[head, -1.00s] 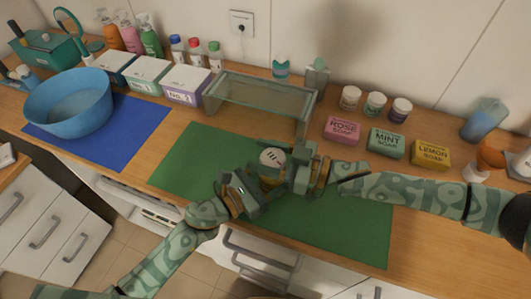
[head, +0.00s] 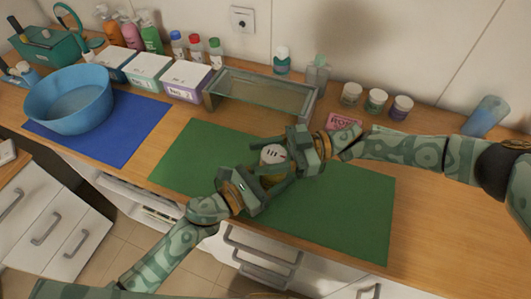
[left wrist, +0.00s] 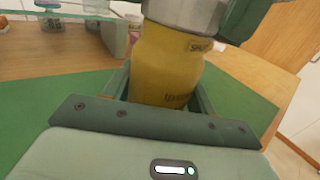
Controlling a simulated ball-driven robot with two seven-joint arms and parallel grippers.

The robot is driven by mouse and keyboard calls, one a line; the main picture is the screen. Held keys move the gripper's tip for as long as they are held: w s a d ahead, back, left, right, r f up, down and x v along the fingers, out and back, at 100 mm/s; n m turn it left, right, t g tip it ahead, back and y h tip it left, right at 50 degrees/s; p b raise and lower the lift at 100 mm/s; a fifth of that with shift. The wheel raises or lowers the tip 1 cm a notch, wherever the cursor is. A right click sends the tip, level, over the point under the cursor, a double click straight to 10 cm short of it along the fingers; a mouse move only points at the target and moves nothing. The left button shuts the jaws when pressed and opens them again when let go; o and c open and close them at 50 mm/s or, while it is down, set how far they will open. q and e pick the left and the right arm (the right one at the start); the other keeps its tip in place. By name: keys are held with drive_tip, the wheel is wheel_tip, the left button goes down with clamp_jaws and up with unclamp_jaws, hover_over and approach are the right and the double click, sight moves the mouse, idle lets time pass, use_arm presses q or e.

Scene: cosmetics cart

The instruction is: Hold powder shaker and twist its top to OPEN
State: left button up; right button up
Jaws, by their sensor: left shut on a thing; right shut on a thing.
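The powder shaker has a yellow body (left wrist: 168,65) and a grey metallic top (left wrist: 185,12) in the left wrist view. In the head view its pale round top with dark marks (head: 272,154) shows between my grippers over the green mat (head: 345,215). My left gripper (head: 262,187) is shut around the body from the lower left. My right gripper (head: 287,153) is shut on the top from the right; part of it also shows in the left wrist view (left wrist: 245,18). The shaker looks roughly upright. Whether the top has loosened cannot be told.
A glass-topped stand (head: 262,92) is just behind the grippers. Several small jars (head: 376,101) and a pink soap box (head: 343,122) are behind my right arm. A blue basin (head: 69,97) stands on a blue mat (head: 135,128) at left. The green mat's right part is clear.

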idle(0.3)
drive_tip(key=o, duration=1)
drive_tip(key=v, duration=1.2)
use_arm(q)
drive_tip(key=o, duration=1.1)
use_arm(e)
drive_tip(key=shift+w, duration=0.1)
